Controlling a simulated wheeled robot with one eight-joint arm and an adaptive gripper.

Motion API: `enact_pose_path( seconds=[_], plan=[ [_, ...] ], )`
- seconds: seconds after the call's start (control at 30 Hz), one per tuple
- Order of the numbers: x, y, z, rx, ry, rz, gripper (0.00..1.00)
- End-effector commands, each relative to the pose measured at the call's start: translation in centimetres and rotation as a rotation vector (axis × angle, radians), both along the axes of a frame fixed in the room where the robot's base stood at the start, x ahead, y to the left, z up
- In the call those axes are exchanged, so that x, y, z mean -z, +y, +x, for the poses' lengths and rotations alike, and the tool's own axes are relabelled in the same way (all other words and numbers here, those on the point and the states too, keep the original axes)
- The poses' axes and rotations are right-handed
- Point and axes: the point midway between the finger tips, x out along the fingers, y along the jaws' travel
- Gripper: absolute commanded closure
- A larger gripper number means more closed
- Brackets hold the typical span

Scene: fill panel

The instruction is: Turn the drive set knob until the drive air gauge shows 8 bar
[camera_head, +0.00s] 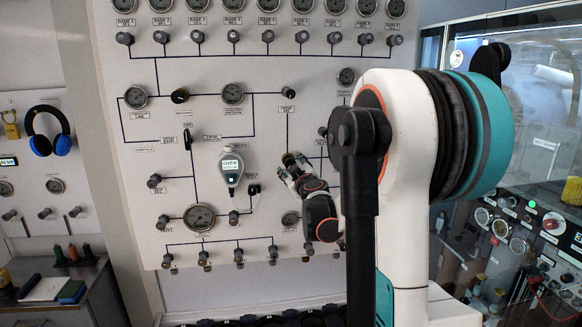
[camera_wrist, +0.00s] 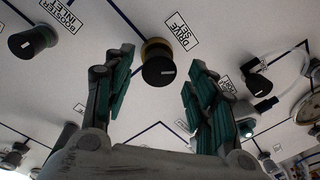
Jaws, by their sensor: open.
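The drive set knob (camera_wrist: 158,68) is dark with a brass-coloured collar and a pale mark, and its label reads DRIVE SET in the wrist view. My gripper (camera_wrist: 160,88) is open, one finger on each side of the knob, with visible gaps in the picture. Whether the tips reach past its face I cannot tell.
The booster inlet knob (camera_wrist: 32,42) sits to the left in the wrist view. A neighbouring knob (camera_wrist: 258,84) with a pale cable is to the right. A green-screened meter (camera_head: 231,166) hangs left of my gripper. Rows of knobs and gauges fill the panel (camera_head: 130,70).

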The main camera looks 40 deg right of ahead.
Motion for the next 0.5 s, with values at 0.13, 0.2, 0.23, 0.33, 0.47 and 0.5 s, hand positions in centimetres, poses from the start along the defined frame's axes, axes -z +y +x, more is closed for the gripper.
enact_pose_path(
  seconds=[0.13,0.2,0.23,0.33,0.47,0.5],
  plan=[
    [-0.1,1.5,-2.9,0.001,-0.001,0.000,0.48],
    [-0.2,2.1,-4.1,0.001,0.000,0.000,0.48],
    [-0.2,2.4,-4.6,0.001,0.000,0.000,0.48],
    [-0.2,3.1,-6.0,0.001,0.000,0.000,0.48],
    [-0.2,3.7,-7.2,0.001,0.000,0.000,0.48],
    [-0.3,3.9,-7.4,0.001,-0.001,0.000,0.48]
  ],
)
